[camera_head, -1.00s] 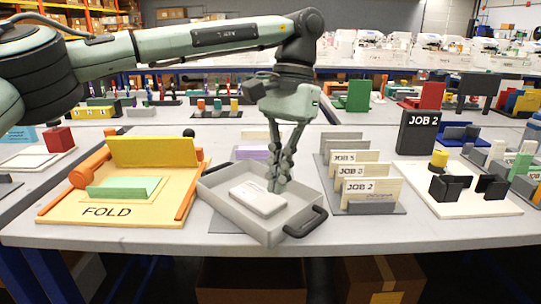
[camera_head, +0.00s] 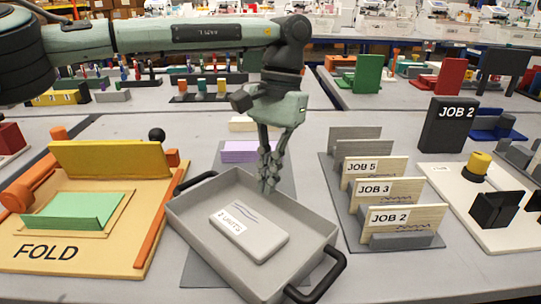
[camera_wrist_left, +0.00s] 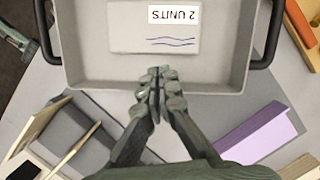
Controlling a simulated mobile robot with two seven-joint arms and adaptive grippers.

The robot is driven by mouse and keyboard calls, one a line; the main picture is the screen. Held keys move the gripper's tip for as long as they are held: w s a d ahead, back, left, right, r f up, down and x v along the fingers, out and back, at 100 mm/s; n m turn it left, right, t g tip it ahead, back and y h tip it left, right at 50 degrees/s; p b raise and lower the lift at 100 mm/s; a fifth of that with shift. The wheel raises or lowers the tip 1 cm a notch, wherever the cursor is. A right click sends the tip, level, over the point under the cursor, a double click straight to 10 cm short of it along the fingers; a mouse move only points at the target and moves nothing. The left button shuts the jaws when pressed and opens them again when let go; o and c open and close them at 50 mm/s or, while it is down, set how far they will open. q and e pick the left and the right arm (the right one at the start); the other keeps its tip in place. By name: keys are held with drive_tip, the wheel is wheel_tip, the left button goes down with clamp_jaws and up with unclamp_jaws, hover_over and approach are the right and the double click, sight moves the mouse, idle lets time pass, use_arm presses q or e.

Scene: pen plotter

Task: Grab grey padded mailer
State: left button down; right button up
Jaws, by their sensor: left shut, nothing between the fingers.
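The grey padded mailer (camera_head: 249,232) lies flat in a grey tray with black handles (camera_head: 190,222). It has a white label reading "2 UNITS" and wavy blue lines. My left gripper (camera_head: 268,185) is shut and empty, pointing down at the tray's far side, behind the mailer and apart from it. In the left wrist view, the mailer (camera_wrist_left: 128,36) lies in the tray (camera_wrist_left: 95,72) beyond the shut fingertips (camera_wrist_left: 158,75). The fingers hide part of the tray's rim. My right gripper is not in view.
A yellow FOLD board (camera_head: 130,235) with a green sheet stands left of the tray. A rack of JOB cards (camera_head: 403,217) stands to the right. A purple block (camera_head: 240,152) lies behind the tray. A dark JOB 2 sign (camera_head: 449,125) stands farther right.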

sight(246, 227)
use_arm(q)
drive_tip(key=x, duration=0.3)
drive_tip(key=shift+f, duration=0.35)
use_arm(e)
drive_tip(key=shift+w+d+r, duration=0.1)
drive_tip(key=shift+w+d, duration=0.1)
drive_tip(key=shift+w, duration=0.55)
